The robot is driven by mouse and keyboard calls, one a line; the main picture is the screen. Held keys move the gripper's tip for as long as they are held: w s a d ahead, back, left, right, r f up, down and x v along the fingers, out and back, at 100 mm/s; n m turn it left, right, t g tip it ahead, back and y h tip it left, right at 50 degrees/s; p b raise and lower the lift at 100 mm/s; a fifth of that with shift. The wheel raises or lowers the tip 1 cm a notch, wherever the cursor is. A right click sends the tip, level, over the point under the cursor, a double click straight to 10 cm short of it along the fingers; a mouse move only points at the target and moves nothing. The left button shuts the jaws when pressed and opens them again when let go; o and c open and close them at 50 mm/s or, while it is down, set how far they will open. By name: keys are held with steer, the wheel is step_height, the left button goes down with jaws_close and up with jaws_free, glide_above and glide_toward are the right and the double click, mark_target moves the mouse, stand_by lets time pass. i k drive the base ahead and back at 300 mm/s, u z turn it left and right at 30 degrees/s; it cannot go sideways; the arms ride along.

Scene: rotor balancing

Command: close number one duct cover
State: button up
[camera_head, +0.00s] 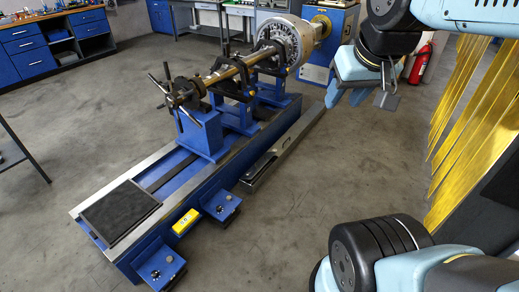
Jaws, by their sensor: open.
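My gripper (360,98) is at the upper right, pointing down, open with nothing between its fingers. It is in the air, in front of and to the right of the rotor's large round end (287,42). The blue balancing machine (165,222) stands on the floor and carries the rotor shaft (240,65) on its supports. No part is clearly marked as the number one duct cover, so I cannot tell which it is or whether it is open. A dark flat plate (120,210) lies on the near end of the machine bed.
A long grey rail (285,150) lies along the machine's right side. Yellow slats (475,110) stand at the right edge. A red extinguisher (421,64) stands behind my arm. Blue cabinets (25,50) line the back left. Open floor lies at centre right.

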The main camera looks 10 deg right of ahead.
mark_target(264, 160)
steer(key=z, duration=0.2)
steer(key=i, duration=0.7)
steer(key=z, duration=0.45)
steer(key=i, duration=2)
steer(key=u, duration=0.6)
